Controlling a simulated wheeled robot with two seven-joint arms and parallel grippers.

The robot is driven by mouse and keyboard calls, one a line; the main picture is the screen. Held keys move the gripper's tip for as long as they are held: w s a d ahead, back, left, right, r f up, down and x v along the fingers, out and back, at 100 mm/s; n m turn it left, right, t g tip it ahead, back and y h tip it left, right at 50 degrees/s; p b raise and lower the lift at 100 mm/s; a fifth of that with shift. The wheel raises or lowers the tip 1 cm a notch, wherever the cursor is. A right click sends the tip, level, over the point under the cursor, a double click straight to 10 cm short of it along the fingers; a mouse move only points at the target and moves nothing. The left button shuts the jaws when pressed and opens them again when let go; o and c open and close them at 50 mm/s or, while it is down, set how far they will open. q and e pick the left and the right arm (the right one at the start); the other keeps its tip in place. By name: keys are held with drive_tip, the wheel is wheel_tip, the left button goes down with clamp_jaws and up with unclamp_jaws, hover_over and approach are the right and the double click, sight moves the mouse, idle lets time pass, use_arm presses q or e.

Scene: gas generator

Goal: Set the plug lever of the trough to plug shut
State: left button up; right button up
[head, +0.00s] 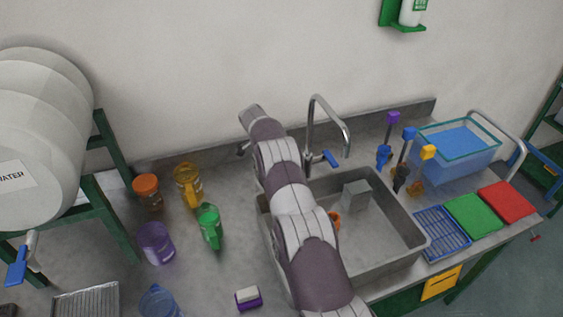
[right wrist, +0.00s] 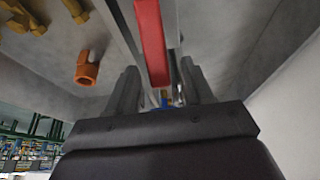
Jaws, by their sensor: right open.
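The trough (head: 408,262) is a grey metal basin set into the counter. In the right wrist view my right gripper (right wrist: 164,88) is open. A red bar (right wrist: 152,40) runs lengthwise in front of and between its fingers. It may be the plug lever; I cannot tell whether a finger touches it, nor its setting. No plug lever shows clearly in the head view. My left gripper is not in view.
A tap (head: 312,130) with a blue lever stands behind the trough. A grey block (head: 356,194) and an orange piece (head: 334,219) are inside it. Brushes and a blue basin (head: 455,150) stand right. An orange piece (right wrist: 87,68) shows beside my gripper.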

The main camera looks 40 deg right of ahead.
drive_tip(key=shift+s+d+f, duration=0.1)
drive_tip(key=shift+d+f, duration=0.05)
drive_tip(key=shift+f, duration=0.2)
drive_tip(key=shift+s+d+f, duration=0.1)
drive_tip(key=shift+d+f, duration=0.1)
drive_tip(key=shift+f, duration=0.05)
clamp_jaws()
